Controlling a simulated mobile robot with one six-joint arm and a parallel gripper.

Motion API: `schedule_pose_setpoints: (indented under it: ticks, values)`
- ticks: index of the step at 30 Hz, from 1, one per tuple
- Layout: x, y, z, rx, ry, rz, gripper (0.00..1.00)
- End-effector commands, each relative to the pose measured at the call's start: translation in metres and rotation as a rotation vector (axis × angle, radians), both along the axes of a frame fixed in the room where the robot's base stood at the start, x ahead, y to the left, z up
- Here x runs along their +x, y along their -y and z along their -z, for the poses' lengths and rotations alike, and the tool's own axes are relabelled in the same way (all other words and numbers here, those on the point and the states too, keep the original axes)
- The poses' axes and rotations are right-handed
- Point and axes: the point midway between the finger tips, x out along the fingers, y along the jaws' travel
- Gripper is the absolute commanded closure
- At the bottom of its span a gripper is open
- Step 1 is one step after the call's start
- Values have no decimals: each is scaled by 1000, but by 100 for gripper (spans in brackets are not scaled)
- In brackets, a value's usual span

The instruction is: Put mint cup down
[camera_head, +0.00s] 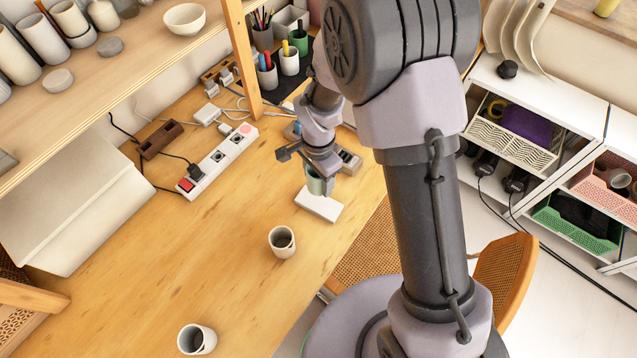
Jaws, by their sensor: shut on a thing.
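My gripper (318,176) is over the right side of the wooden table, pointing down. It is shut on the mint cup (315,185), a small pale green cup mostly covered by the fingers. The cup is above or on a white flat block (319,204) near the table's right edge. I cannot tell whether the cup's base touches the block. The cup looks about upright.
A white cup (282,241) stands in front of the block, and another (197,339) is at the front. A power strip (217,159) and a brown box (160,139) lie to the left. The table's (150,270) middle is clear. A chair (503,275) stands at right.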

Motion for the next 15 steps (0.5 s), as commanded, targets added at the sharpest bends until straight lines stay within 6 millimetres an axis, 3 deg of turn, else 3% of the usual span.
schedule_pose_setpoints:
  ticks: [1,3,11,15]
  values:
    - [-1,0,18,-2,-4,0,92]
    - [-1,0,32,-1,-3,-1,92]
    - [-1,0,75,0,-2,-1,92]
    - [0,0,78,0,0,-2,92]
